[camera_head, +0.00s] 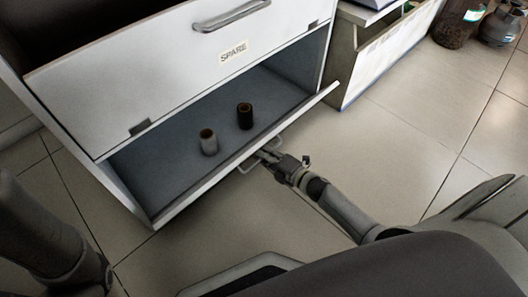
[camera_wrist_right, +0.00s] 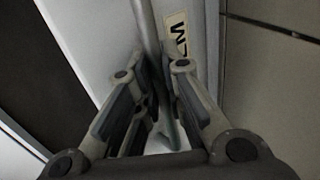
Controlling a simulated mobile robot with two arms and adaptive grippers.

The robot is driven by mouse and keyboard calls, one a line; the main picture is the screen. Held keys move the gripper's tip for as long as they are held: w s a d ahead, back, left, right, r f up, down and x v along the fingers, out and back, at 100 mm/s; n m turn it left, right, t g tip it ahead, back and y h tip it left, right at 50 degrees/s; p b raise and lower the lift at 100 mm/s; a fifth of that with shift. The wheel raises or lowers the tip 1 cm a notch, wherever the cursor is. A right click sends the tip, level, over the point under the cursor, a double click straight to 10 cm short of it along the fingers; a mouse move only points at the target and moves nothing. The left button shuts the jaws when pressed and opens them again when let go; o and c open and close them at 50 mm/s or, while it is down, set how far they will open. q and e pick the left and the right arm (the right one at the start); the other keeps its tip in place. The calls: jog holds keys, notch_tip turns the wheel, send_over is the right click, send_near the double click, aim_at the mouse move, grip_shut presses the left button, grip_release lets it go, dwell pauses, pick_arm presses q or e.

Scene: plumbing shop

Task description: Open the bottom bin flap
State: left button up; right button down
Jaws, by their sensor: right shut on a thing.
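The bottom bin flap (camera_head: 302,116) of the white cabinet is swung down and outward, seen nearly edge-on, and the compartment behind it is exposed. Its metal handle (camera_head: 246,166) is on the flap's outer side. My right gripper (camera_head: 266,154) is shut on the handle. In the right wrist view the handle bar (camera_wrist_right: 147,25) runs between the fingers (camera_wrist_right: 157,92), beside the flap's pale face (camera_wrist_right: 203,45) with part of a yellowish label (camera_wrist_right: 177,35). My left gripper is not in view; only part of my left arm shows at the lower left.
Inside the bin are a grey cylinder (camera_head: 208,142) and a dark cylinder (camera_head: 245,116), both upright. The upper flap (camera_head: 150,78), labelled SPARE, is shut. A low white unit (camera_head: 385,55) stands to the right.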

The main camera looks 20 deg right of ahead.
dwell(0.3)
jog(key=c, duration=1.5)
grip_release()
jog(key=shift+w+r, duration=0.1)
jog(key=v, duration=1.2)
